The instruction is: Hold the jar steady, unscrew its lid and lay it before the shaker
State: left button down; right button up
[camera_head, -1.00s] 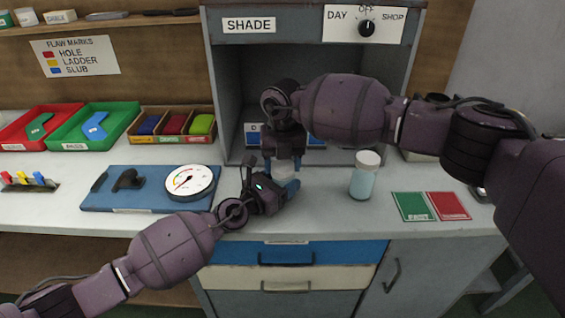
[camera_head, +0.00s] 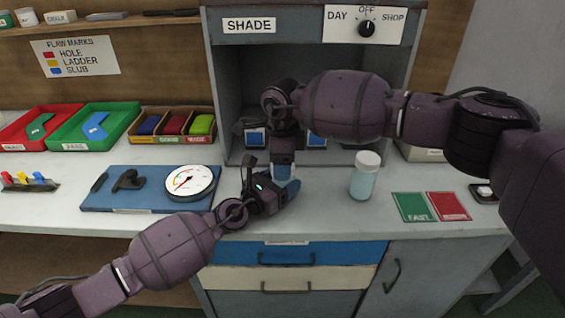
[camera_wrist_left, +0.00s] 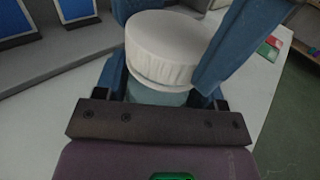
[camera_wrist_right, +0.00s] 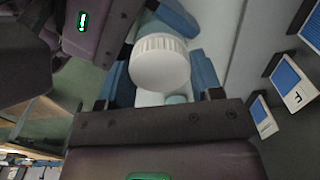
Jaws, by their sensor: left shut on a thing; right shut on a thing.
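The jar (camera_wrist_left: 150,95), with a pale teal body, stands between the blue fingers of my left gripper (camera_wrist_left: 175,75), which is shut on it. Its ribbed white lid (camera_wrist_left: 160,48) sits on top. My right gripper (camera_wrist_right: 163,80) comes from above and is shut on the lid, which also shows in the right wrist view (camera_wrist_right: 160,62). In the head view my left gripper (camera_head: 284,192) and right gripper (camera_head: 284,170) meet in front of the shade booth and mostly hide the jar. The shaker (camera_head: 363,180), pale blue with a white cap, stands upright to their right.
Green and red cards (camera_head: 431,206) lie right of the shaker. A blue board (camera_head: 140,203) with a round dial (camera_head: 190,182) lies to the left. The shade booth (camera_head: 222,100) rises behind. The counter just before the shaker is clear.

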jog(key=n, duration=0.8)
jog(key=shift+n, duration=0.3)
jog(key=n, duration=0.9)
jog(key=shift+n, duration=0.3)
jog(key=shift+r, duration=0.45)
jog(key=shift+r, duration=0.7)
